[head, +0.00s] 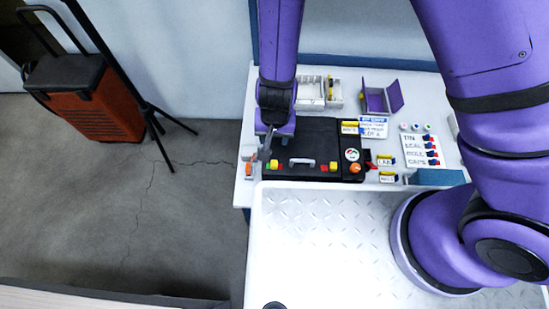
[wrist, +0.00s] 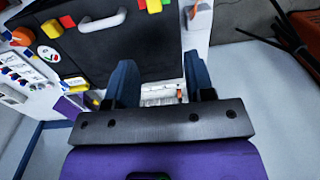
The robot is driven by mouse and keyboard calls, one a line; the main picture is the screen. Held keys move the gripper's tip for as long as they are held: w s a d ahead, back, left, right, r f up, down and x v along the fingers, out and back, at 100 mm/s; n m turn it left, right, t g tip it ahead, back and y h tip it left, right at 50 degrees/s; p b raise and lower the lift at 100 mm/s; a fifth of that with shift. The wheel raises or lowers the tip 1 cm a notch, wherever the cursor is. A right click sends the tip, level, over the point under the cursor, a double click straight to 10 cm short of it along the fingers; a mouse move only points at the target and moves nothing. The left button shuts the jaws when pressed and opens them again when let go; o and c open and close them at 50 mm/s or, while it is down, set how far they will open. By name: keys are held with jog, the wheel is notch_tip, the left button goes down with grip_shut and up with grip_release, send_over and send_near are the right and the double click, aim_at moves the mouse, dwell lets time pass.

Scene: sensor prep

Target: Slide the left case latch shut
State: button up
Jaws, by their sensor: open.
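The black case (head: 300,140) lies on the bench with its pale handle (head: 301,162) on the near side. The left latch (head: 274,164) is a yellow block near the case's left front corner, with small coloured marks beside it. It also shows at the top edge of the wrist view (wrist: 154,5), partly cut off. The right latch (head: 333,165) is a similar yellow block right of the handle. My gripper (head: 268,145) points down over the left part of the case, behind the left latch. In the wrist view my gripper (wrist: 160,85) has its blue fingers apart, with nothing between them.
A dial panel with an orange knob (head: 355,168) sits at the case's right end. A white fixture with an orange part (head: 249,169) stands just left of the case. Behind are a white tray (head: 311,95) and an open purple box (head: 377,101). A label board (head: 420,150) lies right.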

aim_at(274, 161)
jog(key=shift+s+f, duration=0.15)
jog(key=shift+f, duration=2)
jog(key=shift+s+f, duration=0.2)
jog(key=shift+f, duration=1.95)
jog(key=shift+s+f, duration=0.15)
jog(key=shift+f, duration=2)
jog(key=shift+d, duration=0.1)
